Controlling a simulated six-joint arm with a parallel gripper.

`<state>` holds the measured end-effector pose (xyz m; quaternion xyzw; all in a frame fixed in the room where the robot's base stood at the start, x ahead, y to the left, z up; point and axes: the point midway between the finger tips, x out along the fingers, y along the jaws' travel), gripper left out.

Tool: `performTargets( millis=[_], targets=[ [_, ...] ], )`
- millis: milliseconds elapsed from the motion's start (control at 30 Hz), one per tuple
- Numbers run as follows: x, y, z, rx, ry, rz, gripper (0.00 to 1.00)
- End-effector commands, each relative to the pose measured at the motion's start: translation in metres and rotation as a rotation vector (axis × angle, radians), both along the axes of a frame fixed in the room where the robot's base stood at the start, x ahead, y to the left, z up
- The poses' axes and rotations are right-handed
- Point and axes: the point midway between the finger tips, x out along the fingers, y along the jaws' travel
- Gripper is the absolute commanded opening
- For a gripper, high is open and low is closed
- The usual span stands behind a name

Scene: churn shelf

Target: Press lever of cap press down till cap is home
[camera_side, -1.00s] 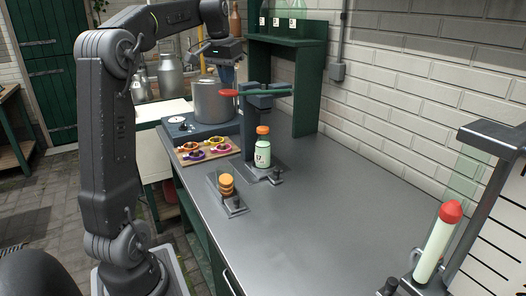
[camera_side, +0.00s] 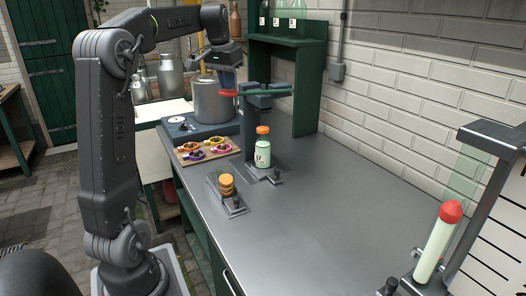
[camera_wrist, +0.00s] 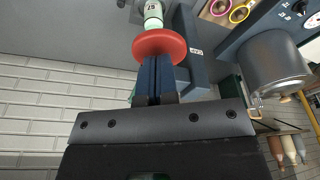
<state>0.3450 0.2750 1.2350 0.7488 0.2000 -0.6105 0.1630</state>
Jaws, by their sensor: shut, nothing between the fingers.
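The cap press (camera_side: 247,128) stands on the steel bench, with a green lever (camera_side: 277,93) that ends in a red knob (camera_side: 229,93). A pale green bottle (camera_side: 263,153) with an orange cap (camera_side: 263,130) stands upright on the press base, under the press head. My gripper (camera_side: 228,86) is shut and empty, its blue fingers at the red knob. In the wrist view the fingertips (camera_wrist: 157,60) overlap the edge of the red knob (camera_wrist: 160,44); I cannot tell whether they touch it. The bottle (camera_wrist: 153,12) shows beyond the knob.
A stack of orange caps (camera_side: 226,183) sits in a holder in front of the press. A wooden board (camera_side: 206,156) with coloured rings lies to the left, near a steel pot (camera_side: 212,101) on a scale. A red-topped tube (camera_side: 438,243) stands at right. The bench centre is clear.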

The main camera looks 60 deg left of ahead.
Motion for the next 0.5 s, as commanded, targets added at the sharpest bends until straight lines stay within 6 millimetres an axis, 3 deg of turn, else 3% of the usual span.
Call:
performTargets(
  millis=[500],
  targets=[
    [0.000, 0.000, -0.018, -0.002, 0.001, 0.000, 0.00]
  ],
)
